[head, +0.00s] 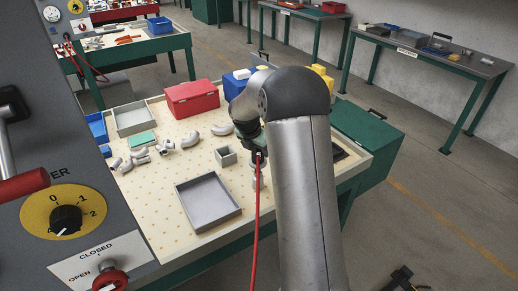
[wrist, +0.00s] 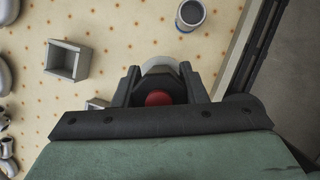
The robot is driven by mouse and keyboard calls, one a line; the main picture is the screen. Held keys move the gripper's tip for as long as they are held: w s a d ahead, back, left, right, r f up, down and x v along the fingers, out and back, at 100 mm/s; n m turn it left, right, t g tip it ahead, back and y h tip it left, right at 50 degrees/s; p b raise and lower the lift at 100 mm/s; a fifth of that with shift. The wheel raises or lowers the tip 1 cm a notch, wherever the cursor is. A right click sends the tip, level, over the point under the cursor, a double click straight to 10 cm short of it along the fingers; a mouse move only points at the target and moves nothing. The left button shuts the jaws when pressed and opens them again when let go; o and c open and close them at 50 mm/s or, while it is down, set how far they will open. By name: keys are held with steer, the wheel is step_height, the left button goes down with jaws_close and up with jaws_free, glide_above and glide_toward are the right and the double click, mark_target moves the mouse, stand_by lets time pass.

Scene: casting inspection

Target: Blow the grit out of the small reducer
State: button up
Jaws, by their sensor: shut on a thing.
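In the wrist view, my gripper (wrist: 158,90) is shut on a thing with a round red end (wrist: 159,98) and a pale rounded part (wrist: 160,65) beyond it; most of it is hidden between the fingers. In the head view, my gripper (head: 257,148) is over the table's right part, and a red hose (head: 257,210) hangs from near it. A small grey round cup-like piece with a dark bluish inside (wrist: 191,14) stands upright on the table, apart from my gripper; I cannot tell whether it is the small reducer.
An open square grey box (head: 226,156) and a shallow grey tray (head: 208,202) are on the pegboard table. Several curved castings (head: 190,138) lie behind. A red case (head: 192,98) and a grey bin (head: 134,118) stand at the back. My arm hides the table's right side.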

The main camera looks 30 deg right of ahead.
steer(key=shift+f+b, duration=0.65)
steer(key=shift+f, duration=0.65)
stand_by(2.0)
step_height(320, 180, up, 8)
steer(key=p, duration=0.7)
steer(key=shift+r, duration=0.15)
stand_by(0.5)
steer(key=shift+s+a+f+m, duration=0.15)
steer(key=shift+a+f+m, duration=0.25)
steer(key=shift+a+m, duration=0.15)
steer(key=s+a+f+m+g+y, duration=0.2)
steer(key=s+a+m+g, duration=0.1)
steer(key=a+m, duration=0.5)
steer(key=s+a+f+m+g+y, duration=0.2)
steer(key=s+a+m, duration=0.3)
steer(key=a+m, duration=0.4)
steer(key=f+m+g, duration=0.1)
steer(key=m, duration=0.4)
steer(key=shift+s+f+g+b, duration=0.2)
steer(key=shift+f+g+b, duration=0.1)
steer(key=shift+g, duration=0.1)
